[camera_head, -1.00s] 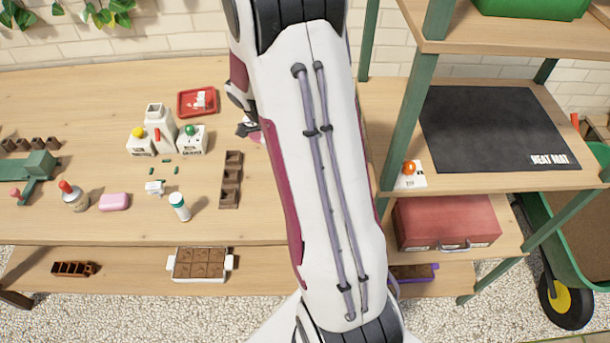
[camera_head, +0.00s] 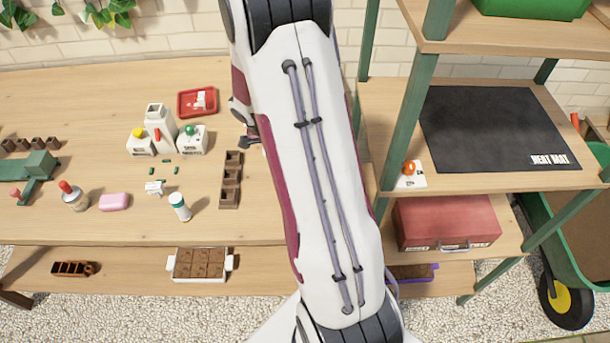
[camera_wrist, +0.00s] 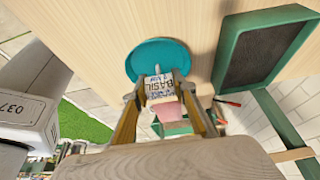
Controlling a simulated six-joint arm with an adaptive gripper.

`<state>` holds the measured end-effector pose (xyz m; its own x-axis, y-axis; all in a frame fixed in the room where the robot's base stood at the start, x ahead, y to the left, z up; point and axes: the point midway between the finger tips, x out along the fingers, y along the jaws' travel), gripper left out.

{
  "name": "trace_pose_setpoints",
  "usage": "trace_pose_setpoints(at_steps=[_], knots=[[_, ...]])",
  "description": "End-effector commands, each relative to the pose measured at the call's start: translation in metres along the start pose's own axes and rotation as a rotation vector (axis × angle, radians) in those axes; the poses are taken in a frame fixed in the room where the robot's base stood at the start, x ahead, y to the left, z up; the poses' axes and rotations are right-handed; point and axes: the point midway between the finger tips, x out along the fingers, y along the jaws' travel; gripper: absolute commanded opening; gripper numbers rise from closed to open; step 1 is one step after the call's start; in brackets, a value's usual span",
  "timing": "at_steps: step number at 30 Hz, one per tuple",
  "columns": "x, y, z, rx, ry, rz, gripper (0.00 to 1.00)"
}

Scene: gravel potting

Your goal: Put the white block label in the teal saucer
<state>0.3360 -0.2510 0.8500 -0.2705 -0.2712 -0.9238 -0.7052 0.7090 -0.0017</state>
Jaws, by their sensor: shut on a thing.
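In the wrist view my gripper (camera_wrist: 161,95) is shut on the white block label (camera_wrist: 160,82), which carries the printed word BASIL. The label sits between the two fingertips and overlaps the near edge of the teal saucer (camera_wrist: 143,50) in the picture. The saucer is a round dish on the wooden bench top. Whether the label touches the saucer or hangs above it, I cannot tell. In the head view my arm hides the saucer, the label and most of the gripper.
A green-framed dark mesh tray (camera_wrist: 262,57) lies right of the saucer. A pink object (camera_wrist: 168,112) shows just below the label. In the head view a red tray (camera_head: 197,102), white bottles and a brown cell strip (camera_head: 230,180) stand left of my arm.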

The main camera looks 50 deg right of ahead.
Motion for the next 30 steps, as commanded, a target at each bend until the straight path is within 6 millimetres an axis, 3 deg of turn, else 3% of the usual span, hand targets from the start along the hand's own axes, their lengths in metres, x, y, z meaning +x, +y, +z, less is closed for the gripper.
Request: trace_pose_setpoints(at_steps=[4,5,6,7,22,30], knots=[[0.003,0.0,0.001,0.0,0.0,0.0,0.14],[0.003,0.0,0.001,0.0,0.0,0.0,0.32],[0.002,0.0,0.001,0.0,0.0,0.0,0.42],[0.002,0.0,0.001,0.0,0.0,0.0,0.43],[-0.002,0.0,0.0,0.0,0.0,-0.001,0.43],[-0.028,-0.001,0.0,0.0,-0.001,-0.003,0.43]])
